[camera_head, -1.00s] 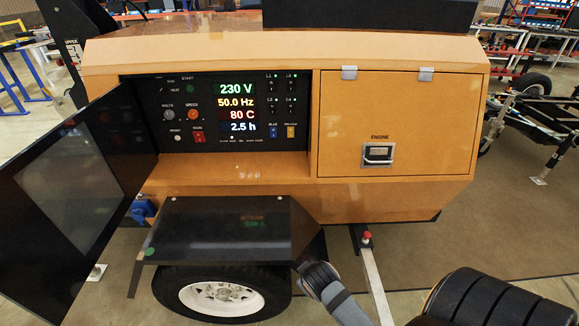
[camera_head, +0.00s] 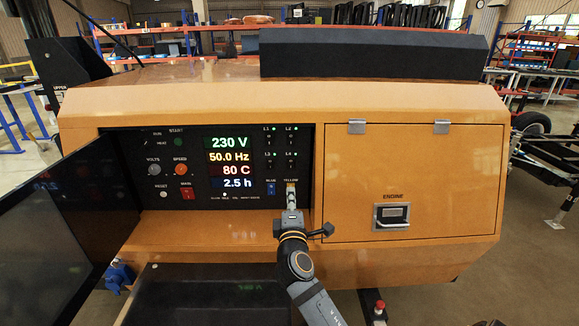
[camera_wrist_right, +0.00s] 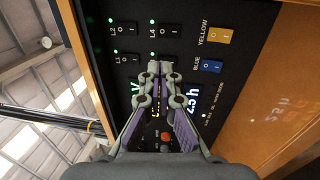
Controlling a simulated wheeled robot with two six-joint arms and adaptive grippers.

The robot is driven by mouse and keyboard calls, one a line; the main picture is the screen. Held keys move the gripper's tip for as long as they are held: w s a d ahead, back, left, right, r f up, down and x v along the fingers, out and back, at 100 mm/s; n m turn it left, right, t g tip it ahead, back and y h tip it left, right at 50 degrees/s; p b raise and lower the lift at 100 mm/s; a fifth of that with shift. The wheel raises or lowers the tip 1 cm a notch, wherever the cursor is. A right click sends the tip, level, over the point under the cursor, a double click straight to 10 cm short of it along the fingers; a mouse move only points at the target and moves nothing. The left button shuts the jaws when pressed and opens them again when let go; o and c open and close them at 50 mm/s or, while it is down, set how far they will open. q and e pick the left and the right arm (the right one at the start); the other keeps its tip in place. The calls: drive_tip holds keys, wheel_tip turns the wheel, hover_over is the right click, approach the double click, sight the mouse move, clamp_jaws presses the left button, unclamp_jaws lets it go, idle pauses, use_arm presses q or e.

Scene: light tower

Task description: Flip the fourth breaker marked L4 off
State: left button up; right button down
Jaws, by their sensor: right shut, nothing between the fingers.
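The breaker L4 (camera_head: 291,165) is a small black switch at the lower right of the four-breaker group on the dark panel. In the wrist view L4 (camera_wrist_right: 168,30) shows clearly, with a lit green lamp beside it. My right gripper (camera_head: 291,188) is in front of the panel below L4, over the yellow-marked switch. In the wrist view my right gripper (camera_wrist_right: 160,68) is shut and empty, its fingertips appearing over the L3 area and hiding most of it. Contact with the panel cannot be told. My left gripper is out of view.
Breakers L1 (camera_wrist_right: 127,58) and L2 (camera_wrist_right: 123,28) sit beside L4, with green lamps lit. The blue switch (camera_wrist_right: 207,66) and yellow switch (camera_wrist_right: 219,36) are close by. An open dark door (camera_head: 60,240) stands at the left; the closed engine door (camera_head: 350,180) is at the right.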

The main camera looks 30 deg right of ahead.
sight(289, 161)
drive_tip(key=p+x, duration=0.2)
drive_tip(key=x, duration=1.1)
drive_tip(key=shift+w+d+f, duration=0.15)
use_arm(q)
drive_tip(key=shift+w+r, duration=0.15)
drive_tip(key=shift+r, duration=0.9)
use_arm(e)
drive_tip(key=shift+w+d, duration=0.25)
drive_tip(key=shift+w, duration=0.15)
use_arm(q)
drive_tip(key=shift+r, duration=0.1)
use_arm(e)
drive_tip(key=p, duration=0.1)
drive_tip(key=r+p, duration=0.1)
drive_tip(key=p, duration=0.1)
drive_tip(key=shift+w+d+g, duration=0.1)
drive_tip(key=shift+w+g, duration=0.1)
drive_tip(key=shift+g, duration=0.1)
drive_tip(key=shift+s+f+b, duration=0.1)
drive_tip(key=shift+f+b, duration=0.2)
drive_tip(key=shift+b, duration=0.05)
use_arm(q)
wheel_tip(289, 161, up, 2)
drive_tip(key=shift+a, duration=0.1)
use_arm(e)
drive_tip(key=shift+f, duration=0.15)
